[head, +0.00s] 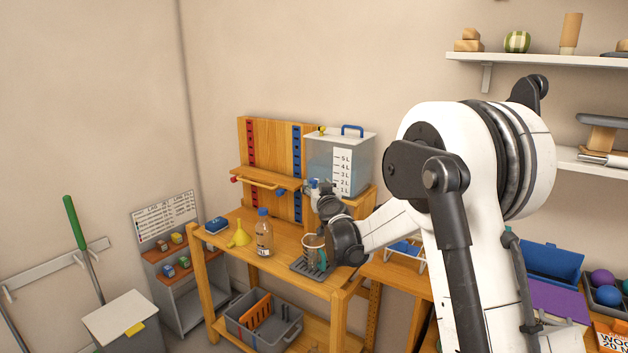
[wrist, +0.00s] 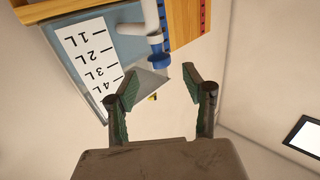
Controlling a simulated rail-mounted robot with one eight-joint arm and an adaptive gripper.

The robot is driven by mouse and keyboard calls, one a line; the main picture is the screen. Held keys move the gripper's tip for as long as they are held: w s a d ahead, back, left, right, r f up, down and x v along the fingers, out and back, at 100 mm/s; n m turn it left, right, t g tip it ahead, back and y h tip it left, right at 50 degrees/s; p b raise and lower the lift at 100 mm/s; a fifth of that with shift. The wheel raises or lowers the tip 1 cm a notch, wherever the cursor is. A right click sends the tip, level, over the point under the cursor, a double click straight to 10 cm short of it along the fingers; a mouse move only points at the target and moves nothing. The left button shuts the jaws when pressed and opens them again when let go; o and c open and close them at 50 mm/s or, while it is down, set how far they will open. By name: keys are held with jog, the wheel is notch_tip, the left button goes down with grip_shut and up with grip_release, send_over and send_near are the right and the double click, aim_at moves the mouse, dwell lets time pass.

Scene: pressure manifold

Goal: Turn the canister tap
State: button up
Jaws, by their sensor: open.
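The clear canister (head: 328,152) has a white litre scale, a pale lid and a blue handle. It stands on a raised wooden shelf at the back of the bench. Its tap has a blue part (head: 314,183) low on the front, close to my gripper (head: 318,193), which partly hides it in the head view. In the wrist view the canister (wrist: 115,45) appears upside down, and the white and blue tap (wrist: 157,42) lies beyond the fingertips. My gripper (wrist: 161,82) is open there, with nothing between its green-padded fingers and a visible gap to the tap.
A glass measuring cup (head: 312,247) stands on a grey tray (head: 298,266) below my gripper. A pegboard (head: 270,150) rises behind.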

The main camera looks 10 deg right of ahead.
aim_at(315, 181)
jog(key=shift+w+a, duration=0.1)
jog(key=shift+w, duration=2.6)
jog(key=shift+c, duration=0.3)
grip_shut()
